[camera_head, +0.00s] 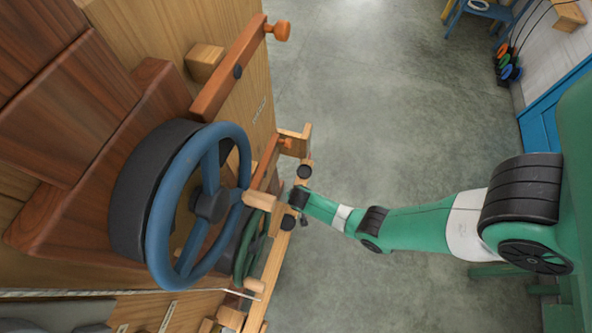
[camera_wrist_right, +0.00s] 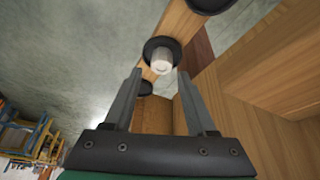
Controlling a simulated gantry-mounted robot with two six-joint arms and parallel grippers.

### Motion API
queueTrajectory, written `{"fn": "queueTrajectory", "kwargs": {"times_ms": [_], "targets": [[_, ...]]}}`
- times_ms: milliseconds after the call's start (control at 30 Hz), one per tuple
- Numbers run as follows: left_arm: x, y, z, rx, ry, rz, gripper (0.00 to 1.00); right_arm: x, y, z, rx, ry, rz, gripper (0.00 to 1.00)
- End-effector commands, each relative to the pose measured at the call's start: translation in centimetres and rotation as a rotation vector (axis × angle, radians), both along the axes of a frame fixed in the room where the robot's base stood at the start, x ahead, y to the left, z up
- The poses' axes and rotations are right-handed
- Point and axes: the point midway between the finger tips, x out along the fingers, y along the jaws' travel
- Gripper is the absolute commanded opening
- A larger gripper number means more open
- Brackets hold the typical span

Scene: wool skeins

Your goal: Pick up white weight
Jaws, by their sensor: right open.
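The white weight (camera_wrist_right: 161,63) is a small pale cylinder in the right wrist view. It stands out from a black round disc (camera_wrist_right: 152,44) on a wooden rail (camera_wrist_right: 180,25). My right gripper (camera_wrist_right: 160,74) is open, with its two fingertips on either side of the weight's near end. I cannot tell whether the fingers touch it. In the head view my green right arm reaches in from the right, and its dark gripper end (camera_head: 298,198) is at the wooden rail (camera_head: 270,290). I cannot make out the white weight there. My left gripper is not in view.
A large blue handwheel (camera_head: 165,225) and a green wheel (camera_head: 247,245) stand left of the gripper on a wooden machine (camera_head: 70,120). Wooden pegs and black knobs line the rail close by. Open concrete floor (camera_head: 385,110) lies to the right.

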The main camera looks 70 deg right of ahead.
Motion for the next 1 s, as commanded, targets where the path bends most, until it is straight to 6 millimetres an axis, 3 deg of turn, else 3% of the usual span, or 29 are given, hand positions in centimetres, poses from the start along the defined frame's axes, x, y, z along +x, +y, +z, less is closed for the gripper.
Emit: {"fn": "queueTrajectory", "kwargs": {"times_ms": [33,200,467,767,1000], "targets": [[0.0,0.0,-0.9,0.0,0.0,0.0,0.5,0.1,-0.2,-0.8,-0.001,-0.001,-0.002,0.57],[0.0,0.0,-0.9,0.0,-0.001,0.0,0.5,0.3,-0.4,-1.0,-0.001,-0.001,0.0,0.57],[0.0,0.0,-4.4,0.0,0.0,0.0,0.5,1.1,-2.0,-5.1,0.001,0.0,0.0,0.57],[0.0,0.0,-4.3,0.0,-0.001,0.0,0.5,1.2,-2.3,-5.2,0.001,-0.002,0.001,0.57],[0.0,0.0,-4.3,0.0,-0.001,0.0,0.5,1.2,-2.3,-5.2,0.001,-0.001,0.002,0.14]]}}
